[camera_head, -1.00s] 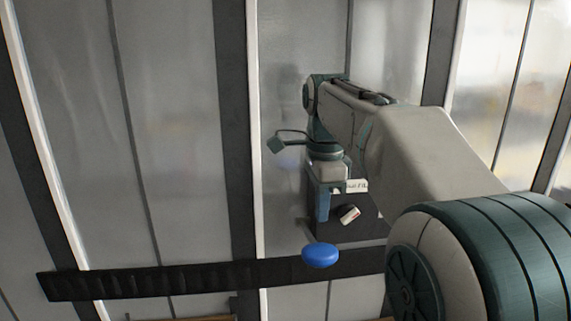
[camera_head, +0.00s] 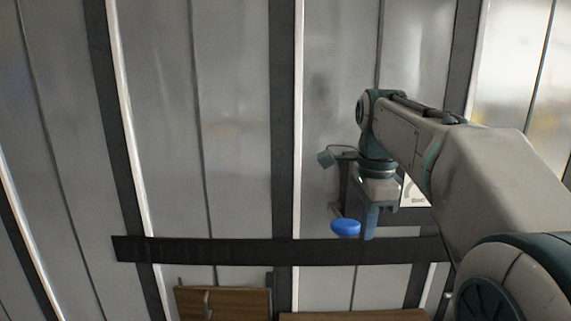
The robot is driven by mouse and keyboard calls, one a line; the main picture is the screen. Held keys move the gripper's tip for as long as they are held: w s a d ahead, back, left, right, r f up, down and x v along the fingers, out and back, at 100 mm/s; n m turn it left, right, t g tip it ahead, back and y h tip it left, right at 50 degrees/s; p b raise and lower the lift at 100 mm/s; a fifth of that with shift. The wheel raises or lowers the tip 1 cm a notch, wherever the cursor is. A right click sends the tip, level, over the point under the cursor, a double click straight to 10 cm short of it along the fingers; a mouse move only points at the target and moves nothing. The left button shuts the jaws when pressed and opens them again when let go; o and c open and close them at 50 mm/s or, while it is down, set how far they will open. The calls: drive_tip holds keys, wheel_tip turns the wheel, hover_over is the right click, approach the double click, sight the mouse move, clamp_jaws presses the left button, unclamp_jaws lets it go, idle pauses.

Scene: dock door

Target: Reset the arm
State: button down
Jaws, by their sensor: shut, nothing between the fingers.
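My gripper (camera_head: 370,222) hangs from my wrist, pointing down, right of the picture's middle. Its fingers are shut with nothing seen between them. A blue oval knob (camera_head: 345,228) shows just left of the fingertips. The fingers and the knob lie close together in the picture; I cannot tell whether they touch. A dark box (camera_head: 347,190) on the wall is partly hidden behind my wrist and gripper. A white label (camera_head: 413,193) with a dark curved mark shows at its right, partly covered by my arm.
A ribbed grey metal door or wall (camera_head: 240,130) fills the background. A dark horizontal bar (camera_head: 200,250) crosses it low down. Brown wooden pieces stand at the bottom, one at the left (camera_head: 250,303) and one further right (camera_head: 350,316).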

drive_tip(key=s+f+n+t+b, duration=0.1)
drive_tip(key=s+f+n+b, duration=0.2)
drive_tip(key=s+f+n, duration=0.5)
drive_tip(key=s+f+n+t+b, duration=0.2)
drive_tip(key=s+f+n, duration=0.6)
drive_tip(key=f, duration=0.6)
drive_tip(key=shift+n+t+b, duration=0.3)
drive_tip(key=shift+n+b, duration=0.25)
drive_tip(key=shift+n, duration=0.25)
drive_tip(key=shift+w+a+f, duration=0.1)
idle(0.4)
